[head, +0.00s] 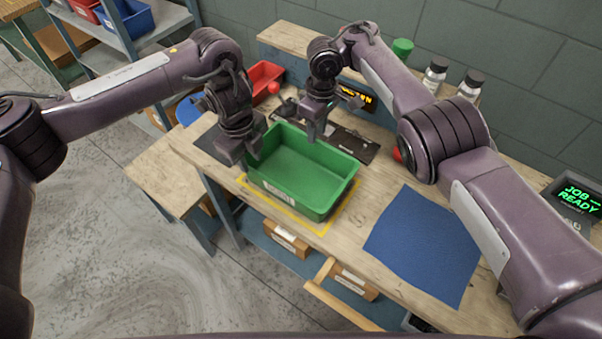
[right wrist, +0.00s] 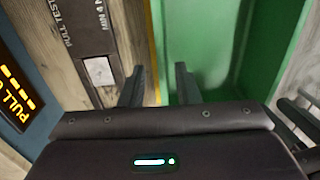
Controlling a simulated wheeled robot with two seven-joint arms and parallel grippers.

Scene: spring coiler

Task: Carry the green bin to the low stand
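The green bin (head: 325,207) is empty and sits upright on the workbench, within a yellow outline. My left gripper (head: 243,155) is at the bin's left end, fingers down and apart by the rim; whether they straddle the wall is hard to tell. My right gripper (head: 318,130) is above the bin's far side, pointing down. In the right wrist view its fingers (right wrist: 158,85) are apart, with the edge of the bin (right wrist: 205,45) near the gap between them. A low wooden-topped stand (head: 160,182), bare in front, is left of the bench.
A blue mat (head: 425,245) lies right of the bin on the bench (head: 375,190). A dark pull-test fixture (head: 352,145) is behind the bin, with a red bin (head: 265,77) at the back left. Bottles (head: 434,78) stand on the back ledge. A shelf (head: 150,45) holds bins at upper left.

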